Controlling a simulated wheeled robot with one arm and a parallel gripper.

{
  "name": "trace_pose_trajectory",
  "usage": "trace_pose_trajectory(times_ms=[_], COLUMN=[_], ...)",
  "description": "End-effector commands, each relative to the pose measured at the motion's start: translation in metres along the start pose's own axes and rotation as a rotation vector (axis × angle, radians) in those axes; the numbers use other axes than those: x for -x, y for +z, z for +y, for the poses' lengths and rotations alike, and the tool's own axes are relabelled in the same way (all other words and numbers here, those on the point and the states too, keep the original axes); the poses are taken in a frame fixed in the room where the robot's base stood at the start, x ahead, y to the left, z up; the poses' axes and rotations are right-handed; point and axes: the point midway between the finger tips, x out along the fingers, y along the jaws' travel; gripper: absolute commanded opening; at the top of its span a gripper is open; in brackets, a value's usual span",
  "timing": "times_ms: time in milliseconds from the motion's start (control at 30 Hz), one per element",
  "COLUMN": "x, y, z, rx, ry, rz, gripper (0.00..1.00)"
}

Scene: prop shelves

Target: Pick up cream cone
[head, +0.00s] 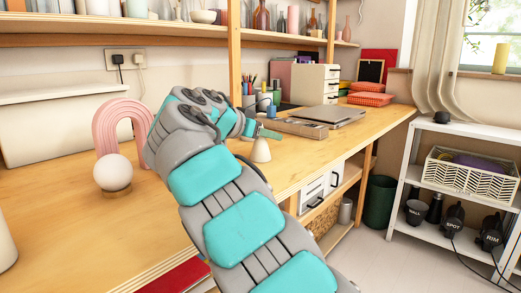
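The cream cone (261,152) is upright at the wooden worktop, just right of my arm in the head view. Its wide lower part shows, and its tip is hidden by or lost against my gripper. My gripper (264,133) is at the cone's top, with a teal finger part reaching right past it. I cannot tell whether the fingers touch the cone or are closed around it. My grey and teal arm hides the worktop to the left of the cone.
A pink arch (110,118) and a white ball on a wooden base (112,172) stand left of my arm. A wooden tray (303,128) and a grey flat case (335,116) lie behind the cone. A shelf post (234,50) rises behind my gripper.

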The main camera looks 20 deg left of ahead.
Motion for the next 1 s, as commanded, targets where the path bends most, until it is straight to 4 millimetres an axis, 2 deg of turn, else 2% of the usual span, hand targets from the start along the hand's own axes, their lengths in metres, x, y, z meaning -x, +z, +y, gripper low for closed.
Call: trace_pose_trajectory(times_ms=[67, 300, 1000], x=[-0.0001, -0.0001, 0.0016], y=[0.0000, 0.0000, -0.0048], z=[0.0000, 0.0000, -0.0009], rx=[0.000, 0.000, 0.001], ry=[0.000, 0.000, -0.001], rz=[0.000, 0.000, 0.000], gripper=[0.28, 0.01, 0.00])
